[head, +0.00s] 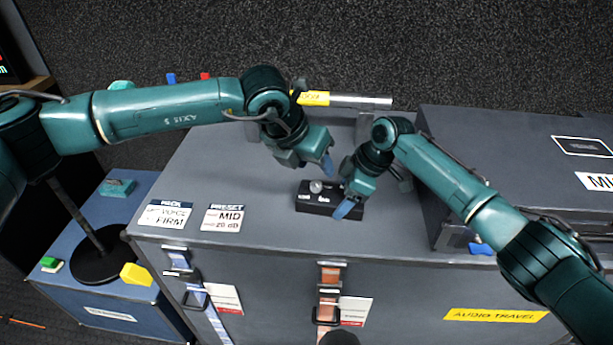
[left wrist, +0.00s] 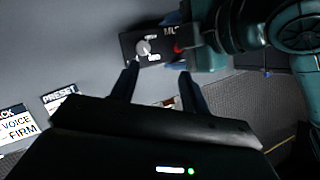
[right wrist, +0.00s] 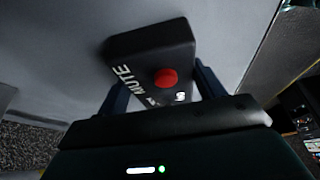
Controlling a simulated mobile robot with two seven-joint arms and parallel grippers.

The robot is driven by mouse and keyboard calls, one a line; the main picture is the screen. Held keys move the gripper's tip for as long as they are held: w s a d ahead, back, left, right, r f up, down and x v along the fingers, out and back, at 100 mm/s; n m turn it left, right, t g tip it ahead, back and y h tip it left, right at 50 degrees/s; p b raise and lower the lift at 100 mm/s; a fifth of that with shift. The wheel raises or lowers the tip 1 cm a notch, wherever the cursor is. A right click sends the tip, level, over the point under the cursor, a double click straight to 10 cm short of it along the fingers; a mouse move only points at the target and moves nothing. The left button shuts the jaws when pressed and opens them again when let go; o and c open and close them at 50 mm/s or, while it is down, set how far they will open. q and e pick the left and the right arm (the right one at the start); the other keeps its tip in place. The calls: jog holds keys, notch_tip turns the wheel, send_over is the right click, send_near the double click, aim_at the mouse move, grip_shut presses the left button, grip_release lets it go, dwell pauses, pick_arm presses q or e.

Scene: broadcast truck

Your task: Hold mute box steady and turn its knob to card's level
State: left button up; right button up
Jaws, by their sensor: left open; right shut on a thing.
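The black mute box (head: 314,207) lies on the grey case top in the head view. Its silver knob (head: 316,187) stands at the box's left part and also shows in the left wrist view (left wrist: 143,47). My right gripper (head: 347,200) is shut on the box's right end, beside the red button (right wrist: 165,78). My left gripper (head: 327,165) is open and empty, just above and behind the knob; its fingers (left wrist: 158,82) point toward the box. The preset card (head: 223,217) reads MID and -20 dB and lies left of the box.
A second card (head: 165,214) reading VOICE FIRM lies left of the preset card. A raised grey case (head: 480,130) stands to the right, and a metal bar with a yellow tag (head: 314,98) is behind the arms. The case top left of the box is mostly clear.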

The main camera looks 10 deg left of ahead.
aim_at(312, 188)
pick_arm(q)
notch_tip(312, 188, down, 7)
jog(key=m+t+h, duration=0.1)
jog(key=h, duration=0.2)
jog(key=t+h, duration=0.1)
jog(key=h, duration=0.2)
jog(key=shift+m, duration=0.4)
jog(key=a+f+t, duration=0.1)
jog(key=s+a+f+t+h, duration=0.1)
jog(key=a, duration=0.1)
jog(key=a+t+h, duration=0.1)
jog(key=shift+s+a+f+m+t, duration=0.3)
jog(key=shift+s+a+f+m, duration=0.05)
jog(key=shift+s+f+m, duration=0.05)
jog(key=s+a, duration=0.1)
jog(key=s+a+t, duration=0.1)
jog(key=s+a+f+t+h, duration=0.1)
jog(key=a, duration=0.1)
jog(key=shift+m, duration=0.4)
jog(key=shift+s+a+t, duration=0.2)
jog(key=shift+a+t, duration=0.1)
jog(key=shift+t, duration=0.2)
jog(key=x, duration=1.1)
jog(key=shift+w+d, duration=0.25)
jog(key=shift+w, duration=0.05)
jog(key=shift+c, duration=0.6)
